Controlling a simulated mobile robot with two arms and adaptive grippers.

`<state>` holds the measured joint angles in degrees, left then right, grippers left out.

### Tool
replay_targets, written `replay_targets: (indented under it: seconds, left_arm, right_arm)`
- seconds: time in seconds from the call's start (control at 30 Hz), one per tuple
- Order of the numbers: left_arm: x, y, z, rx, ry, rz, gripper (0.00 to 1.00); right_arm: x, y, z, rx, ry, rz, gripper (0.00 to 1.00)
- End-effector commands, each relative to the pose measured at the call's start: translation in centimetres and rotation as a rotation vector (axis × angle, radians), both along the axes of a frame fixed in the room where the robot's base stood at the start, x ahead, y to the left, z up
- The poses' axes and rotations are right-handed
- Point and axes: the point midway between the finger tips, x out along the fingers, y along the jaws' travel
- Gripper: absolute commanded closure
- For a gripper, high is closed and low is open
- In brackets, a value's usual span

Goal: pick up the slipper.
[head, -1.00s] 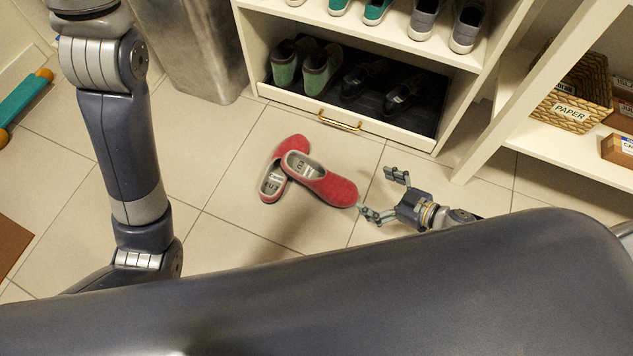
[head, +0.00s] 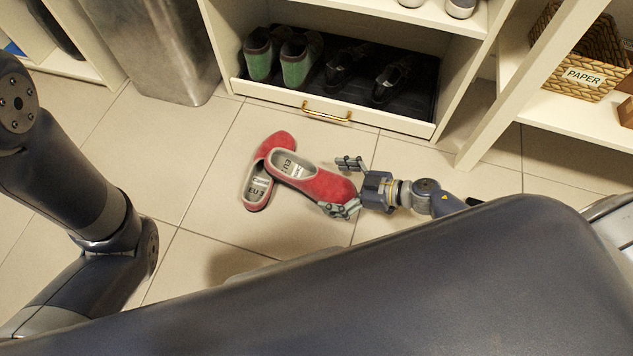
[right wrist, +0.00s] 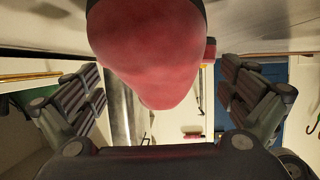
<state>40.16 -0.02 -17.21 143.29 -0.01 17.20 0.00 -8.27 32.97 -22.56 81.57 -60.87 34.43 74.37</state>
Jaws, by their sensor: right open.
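Two red slippers with grey insoles lie on the tiled floor in the head view. The upper slipper (head: 322,184) rests partly on the other slipper (head: 259,190), its toe pointing right. My right gripper (head: 347,187) is open at that toe, one finger on the far side and one on the near side. In the right wrist view the red toe (right wrist: 148,55) fills the upper middle between the spread fingers of my right gripper (right wrist: 165,95). I cannot tell whether a finger touches it. My left arm shows at the left, but its gripper is out of view.
A white shoe cubby (head: 270,92) with a brass handle (head: 326,113) stands behind the slippers, holding green and black shoes. A metal bin (head: 170,50) stands left of it. A wicker basket (head: 580,60) is on a shelf at right. Floor left of the slippers is clear.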

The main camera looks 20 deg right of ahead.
Motion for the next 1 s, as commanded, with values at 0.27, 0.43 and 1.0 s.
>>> replay_targets:
  seconds: [0.27,0.43,1.0]
  left_arm:
    - [0.0,0.0,-3.4,0.000,0.000,0.000,0.27]
    - [0.0,0.0,-4.0,0.001,0.000,0.000,0.27]
    - [0.0,0.0,-3.9,0.001,0.001,0.001,0.27]
  right_arm:
    - [2.1,2.5,-1.3,0.001,-0.004,0.002,0.01]
    - [2.8,3.5,-1.5,0.000,-0.003,0.000,0.01]
    - [2.8,3.6,-1.4,0.000,0.000,-0.001,0.52]
